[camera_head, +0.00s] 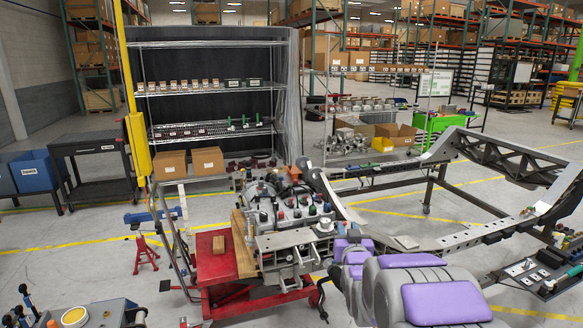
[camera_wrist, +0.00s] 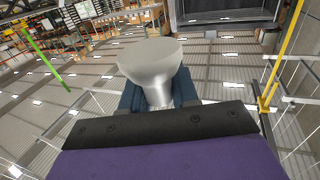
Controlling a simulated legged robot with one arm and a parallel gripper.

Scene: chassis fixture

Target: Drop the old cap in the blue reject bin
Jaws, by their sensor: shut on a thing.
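In the wrist view, my gripper (camera_wrist: 158,92) has its dark blue fingers shut on a grey metallic cap (camera_wrist: 150,62). The cap has a wide round top and a narrower stem between the fingers. The blue bin (camera_head: 34,172) with a white label stands at the far left in the head view, beside a dark cart. The inside of the bin is not clearly visible. My purple and grey arm shows at the lower right of the head view, and my gripper cannot be made out there.
A red cart (camera_head: 215,262) carries an engine-like assembly (camera_head: 285,205) in the middle. A red jack stand (camera_head: 145,255) and a yellow post (camera_head: 137,145) stand between it and the bin. A metal chassis frame (camera_head: 480,235) fills the right. Open floor shows at the left.

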